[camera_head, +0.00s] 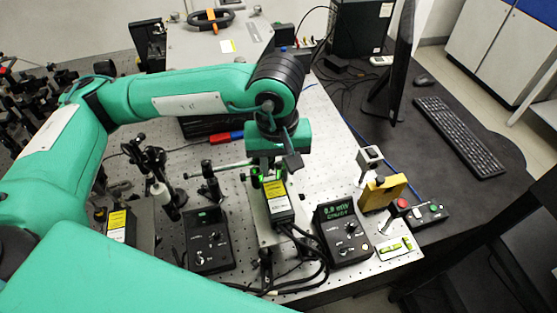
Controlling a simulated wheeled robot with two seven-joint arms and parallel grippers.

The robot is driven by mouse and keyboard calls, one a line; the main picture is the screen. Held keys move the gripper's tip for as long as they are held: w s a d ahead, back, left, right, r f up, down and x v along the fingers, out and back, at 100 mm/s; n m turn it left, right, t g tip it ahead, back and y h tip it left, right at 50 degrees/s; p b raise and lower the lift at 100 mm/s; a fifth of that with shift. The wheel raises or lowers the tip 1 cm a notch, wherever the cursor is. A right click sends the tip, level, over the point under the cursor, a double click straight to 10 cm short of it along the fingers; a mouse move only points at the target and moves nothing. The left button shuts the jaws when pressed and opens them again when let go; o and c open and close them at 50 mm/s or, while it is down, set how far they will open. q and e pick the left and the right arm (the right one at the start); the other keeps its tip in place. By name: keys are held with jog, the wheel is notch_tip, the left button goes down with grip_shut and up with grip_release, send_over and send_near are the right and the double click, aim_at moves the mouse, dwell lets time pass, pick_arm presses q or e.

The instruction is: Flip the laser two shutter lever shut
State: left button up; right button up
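Two black laser housings with yellow labels stand on the perforated bench. One laser (277,198) is right below my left gripper, and the other laser (117,226) is at the left. I cannot read which one is laser two. My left gripper (272,168) points down at the back end of the middle laser, with small green glints beside it. Its fingers are small and partly hidden, so their opening and any contact are unclear. No shutter lever can be made out clearly; the gripper covers that area. My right gripper is not in view.
A control box with a lit green display (342,230) and a darker control box (208,240) stand near the front edge. A yellow block (383,193) and a red-button panel (414,212) are at the right. Optics posts (158,185) and black cables crowd the lasers.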

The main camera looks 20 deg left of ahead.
aim_at(278, 165)
pick_arm(q)
jog(key=shift+r, duration=0.1)
notch_tip(278, 165, up, 14)
jog(key=b, duration=0.2)
jog(key=shift+s+f+b, duration=0.2)
jog(key=shift+b, duration=0.2)
